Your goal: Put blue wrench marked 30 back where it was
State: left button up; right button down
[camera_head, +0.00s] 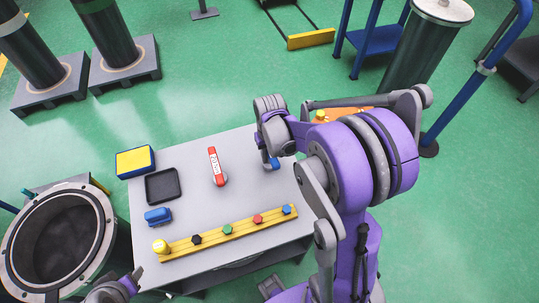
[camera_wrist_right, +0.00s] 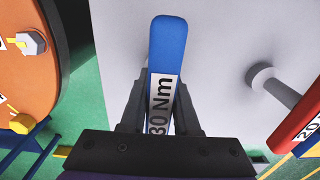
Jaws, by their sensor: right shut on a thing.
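The blue wrench (camera_wrist_right: 167,52) has a white label reading 30 Nm and lies between the two fingers of my right gripper (camera_wrist_right: 160,100) in the right wrist view. The gripper is shut on it. In the head view a small blue part of the wrench (camera_head: 272,164) shows below my right gripper (camera_head: 268,150), over the right back part of the grey table (camera_head: 190,198). The rest is hidden by my arm. I cannot tell whether the wrench touches the table. Part of my left arm (camera_head: 118,290) shows at the bottom left; its fingers are not clear.
A red wrench (camera_head: 215,165) lies mid-table, left of my right gripper. A black tray (camera_head: 162,185), a yellow-topped blue box (camera_head: 135,162), a blue tool (camera_head: 158,216) and a yellow rail (camera_head: 230,231) with coloured bolts are on the table. An orange flange (camera_wrist_right: 28,75) stands beside the table.

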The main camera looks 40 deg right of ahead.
jog(key=shift+f, duration=0.2)
jog(key=c, duration=0.6)
grip_release()
jog(key=shift+c, duration=0.2)
jog(key=r, duration=1)
jog(key=shift+w+a+r+p, duration=0.15)
jog(key=shift+a+r+p, duration=0.05)
jog(key=shift+r+p, duration=0.15)
jog(key=s+a+n+t, duration=0.3)
jog(key=s+a+t, duration=0.2)
jog(key=s+a, duration=0.6)
jog(key=shift+s+a+n+t, duration=0.3)
jog(key=shift+a, duration=0.6)
